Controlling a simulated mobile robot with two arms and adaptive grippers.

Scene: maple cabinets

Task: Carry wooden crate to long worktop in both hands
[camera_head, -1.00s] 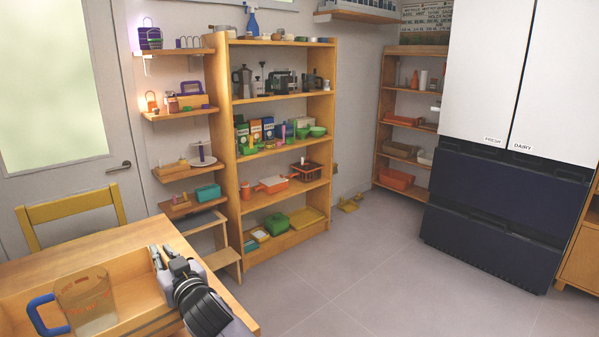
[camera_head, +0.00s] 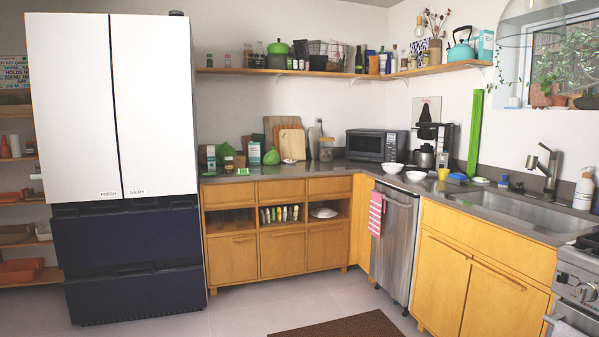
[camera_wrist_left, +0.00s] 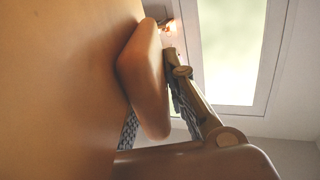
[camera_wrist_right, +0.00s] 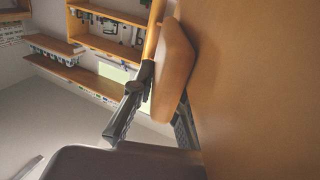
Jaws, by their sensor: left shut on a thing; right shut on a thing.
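The wooden crate is outside the head view; its plain wooden side fills the left of the left wrist view (camera_wrist_left: 60,80) and the right of the right wrist view (camera_wrist_right: 260,80). My left gripper (camera_wrist_left: 162,102) is shut on a wooden handle block on one side of the crate. My right gripper (camera_wrist_right: 160,106) is shut on the matching handle on the other side. The crate's inside and underside are hidden. The grey worktop (camera_head: 335,169) runs along the back wall in the head view and turns along the right wall to the sink.
A tall white and dark blue fridge (camera_head: 125,110) stands left of the worktop. Cutting boards (camera_head: 291,145), a microwave (camera_head: 377,145), white bowls (camera_head: 392,168) and a coffee machine (camera_head: 428,145) occupy the worktop. A brown mat (camera_head: 345,326) lies on the open floor.

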